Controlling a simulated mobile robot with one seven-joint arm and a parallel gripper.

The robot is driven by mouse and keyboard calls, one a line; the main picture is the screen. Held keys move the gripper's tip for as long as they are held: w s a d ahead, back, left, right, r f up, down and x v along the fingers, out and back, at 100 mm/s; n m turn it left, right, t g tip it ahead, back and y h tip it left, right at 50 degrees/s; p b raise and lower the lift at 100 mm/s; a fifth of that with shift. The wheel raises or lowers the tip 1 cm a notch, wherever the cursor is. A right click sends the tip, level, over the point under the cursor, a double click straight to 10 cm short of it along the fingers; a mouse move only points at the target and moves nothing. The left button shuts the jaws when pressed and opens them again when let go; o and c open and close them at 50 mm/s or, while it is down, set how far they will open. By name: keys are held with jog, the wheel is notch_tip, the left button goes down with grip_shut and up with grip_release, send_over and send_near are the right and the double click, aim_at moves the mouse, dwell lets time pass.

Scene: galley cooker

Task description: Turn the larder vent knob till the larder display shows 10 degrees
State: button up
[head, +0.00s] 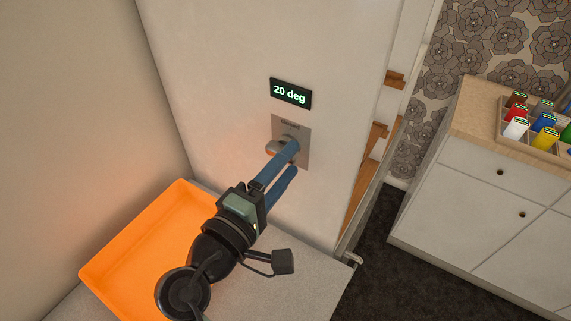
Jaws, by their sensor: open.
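The larder display (290,93) is a small black panel on the pale wall and reads "20 deg" in light green digits. Below it, the larder vent knob (274,145) sticks out from a grey square plate (304,140) with small lettering at its top. My gripper (294,158) reaches up to the plate from below with two long blue fingers. The fingers are open, with a gap between them. The upper finger covers part of the knob; I cannot tell whether it touches it.
An orange tray (103,274) lies on the grey worktop (300,290) at the lower left, partly under my arm. Dark floor lies between.

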jog(key=b+v, duration=0.2)
jog(key=v, duration=1.1)
jog(key=shift+b, duration=0.4)
jog(key=w+d+r+m+t+y, duration=0.1)
jog(key=w+r+m+t+y, duration=0.3)
jog(key=r, duration=0.5)
jog(key=w+d+r+m+t+y, duration=0.1)
jog(key=w+r+m+y, duration=0.15)
jog(key=w+r, duration=0.45)
jog(key=s+d+r+m+t+y, duration=0.1)
jog(key=s+r, duration=0.4)
jog(key=r, duration=0.5)
jog(key=s+d+r+m+t+y, duration=0.2)
jog(key=s+r+t, duration=0.3)
jog(key=r, duration=0.6)
jog(key=shift+d+m+t, duration=0.5)
jog(key=shift+m+t, duration=0.2)
jog(key=shift+m, duration=0.15)
jog(key=shift+y, duration=0.25)
dwell(1.5)
